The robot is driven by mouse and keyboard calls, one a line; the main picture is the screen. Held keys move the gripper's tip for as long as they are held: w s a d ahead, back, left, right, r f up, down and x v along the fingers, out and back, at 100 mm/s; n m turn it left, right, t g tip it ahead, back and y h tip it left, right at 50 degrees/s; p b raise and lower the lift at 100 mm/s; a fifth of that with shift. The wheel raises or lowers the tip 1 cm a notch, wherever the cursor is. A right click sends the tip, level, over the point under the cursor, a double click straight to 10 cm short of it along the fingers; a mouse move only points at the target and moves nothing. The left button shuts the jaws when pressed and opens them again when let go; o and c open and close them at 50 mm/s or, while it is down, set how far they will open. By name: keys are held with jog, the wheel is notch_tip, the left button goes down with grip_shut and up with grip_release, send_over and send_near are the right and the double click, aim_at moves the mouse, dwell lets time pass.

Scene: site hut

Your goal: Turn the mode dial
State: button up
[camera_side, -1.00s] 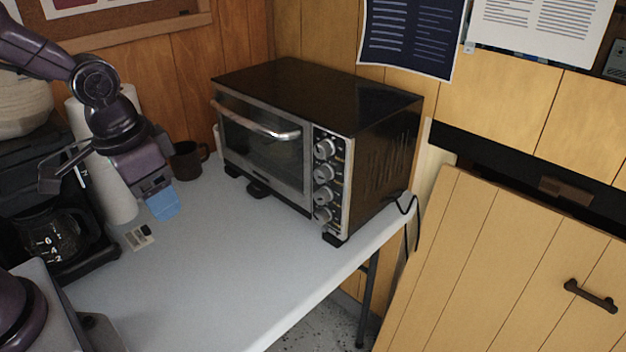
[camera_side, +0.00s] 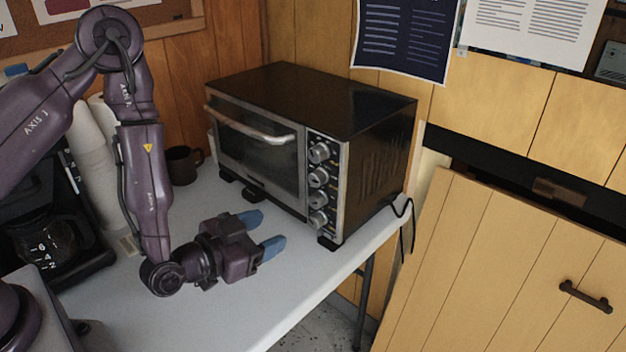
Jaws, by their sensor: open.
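The toaster oven (camera_side: 310,105) stands on the white table, with a black top and a silver door handle. A column of several round silver knobs (camera_side: 319,176) runs down the right of its front; I cannot tell which one is the mode dial. My gripper (camera_side: 268,231) is low over the table in front of the oven, left of and below the knobs. Its two blue-tipped fingers are spread apart and point toward the lower front of the oven. Nothing is between them, and they are apart from the knobs.
A dark mug (camera_side: 183,165), a paper towel roll (camera_side: 97,185) and a coffee maker (camera_side: 45,240) stand at the left. A black cord (camera_side: 405,215) hangs at the oven's right rear. The table's (camera_side: 285,300) front right edge is close; its surface around my gripper is clear.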

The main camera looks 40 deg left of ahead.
aim_at(313, 181)
jog(key=w+r, duration=0.1)
jog(key=w, duration=0.3)
jog(key=w+r+t, duration=0.1)
jog(key=w, duration=0.4)
jog(key=w+a+r+t, duration=0.1)
jog(key=w, duration=0.3)
jog(key=shift+w+r+y, duration=0.1)
jog(key=shift+w+y, duration=0.1)
jog(key=shift+y, duration=0.2)
jog(key=c, duration=0.9)
